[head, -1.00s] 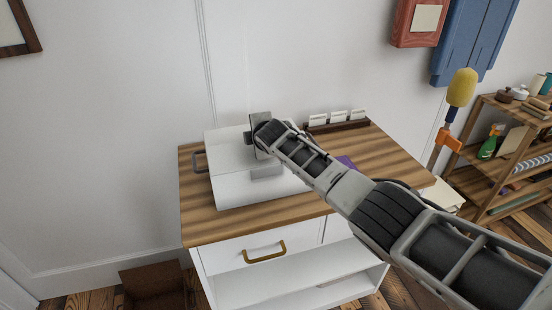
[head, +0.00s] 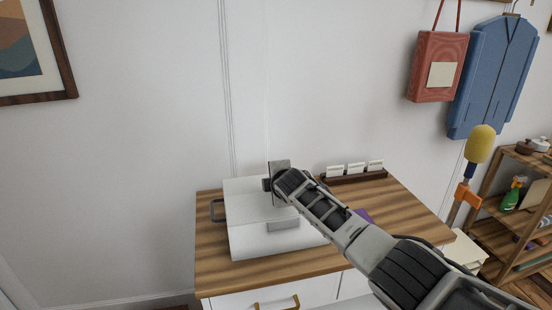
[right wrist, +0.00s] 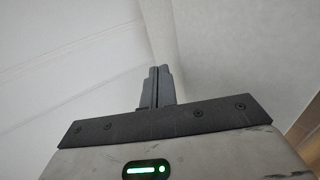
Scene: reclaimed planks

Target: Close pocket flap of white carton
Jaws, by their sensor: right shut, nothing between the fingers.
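The white carton (head: 247,225) sits on the wooden cabinet top, with its upper face looking flat and closed from here. A small grey tab-like piece (head: 283,225) shows on its front part. I cannot make out a separate pocket flap. My right arm reaches in from the right over the carton, hiding its right part. My right gripper (head: 266,184) is at the carton's far edge; whether it touches cannot be told. In the right wrist view its fingers (right wrist: 156,88) are shut and empty against a pale background. My left gripper is not in view.
A dark handle (head: 217,210) shows at the carton's left side. A dark rack with white cards (head: 354,172) stands at the back of the wooden top (head: 215,265). A purple item (head: 363,215) lies behind my arm. A shelf (head: 500,235) stands at the right.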

